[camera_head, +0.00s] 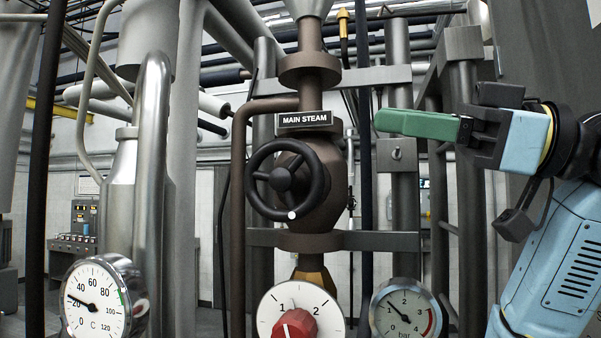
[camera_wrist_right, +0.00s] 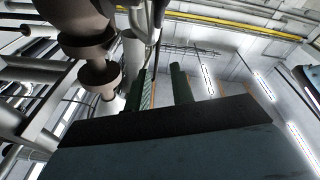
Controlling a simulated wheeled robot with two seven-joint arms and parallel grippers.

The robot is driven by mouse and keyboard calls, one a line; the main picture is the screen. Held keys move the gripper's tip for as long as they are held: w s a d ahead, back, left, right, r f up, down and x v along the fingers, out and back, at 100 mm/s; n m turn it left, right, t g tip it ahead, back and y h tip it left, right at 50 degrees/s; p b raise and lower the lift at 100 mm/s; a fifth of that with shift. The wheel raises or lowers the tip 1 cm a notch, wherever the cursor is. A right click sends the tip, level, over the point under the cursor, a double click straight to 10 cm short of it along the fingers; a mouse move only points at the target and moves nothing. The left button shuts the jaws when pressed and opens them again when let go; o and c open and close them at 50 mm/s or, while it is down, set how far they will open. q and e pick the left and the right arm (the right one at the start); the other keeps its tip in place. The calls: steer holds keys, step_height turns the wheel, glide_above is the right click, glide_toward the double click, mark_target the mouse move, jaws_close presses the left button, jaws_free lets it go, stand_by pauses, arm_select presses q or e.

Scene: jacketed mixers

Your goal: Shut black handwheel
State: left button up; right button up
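The black handwheel (camera_head: 285,180) is mounted on the front of a brown valve body (camera_head: 325,190), under a "MAIN STEAM" sign (camera_head: 305,119). It has a white mark on its lower rim. My right gripper (camera_head: 380,121) is to the right of the handwheel and a little higher, apart from it, with its green finger pointing left. In the right wrist view my gripper (camera_wrist_right: 164,72) shows two separated green fingers with nothing between them. The handwheel cannot be made out in that view. My left gripper is not in view.
Below the valve are a dial with a red knob (camera_head: 294,325), a bar gauge (camera_head: 404,312) and a temperature gauge (camera_head: 95,298). A brown pipe (camera_head: 239,210) runs left of the wheel. Grey posts and crossbars (camera_head: 380,241) stand behind and right of it.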

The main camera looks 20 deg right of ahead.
mark_target(294, 157)
steer(key=w+a+f+m+p, duration=0.1)
steer(key=w+a, duration=0.1)
steer(key=a, duration=0.1)
steer(key=w+a+f+m+g+h+p, duration=0.1)
steer(key=w+a, duration=0.2)
steer(key=w+a+f+m+p, duration=0.1)
steer(key=w+a+p, duration=0.1)
steer(key=a, duration=0.1)
steer(key=shift+w+a+m+g+h, duration=0.15)
steer(key=shift+m+g+h, duration=0.15)
steer(key=shift+m+g, duration=0.1)
steer(key=shift+w+a, duration=0.35)
steer(key=shift+a, duration=0.2)
steer(key=shift+f, duration=0.1)
jaws_close()
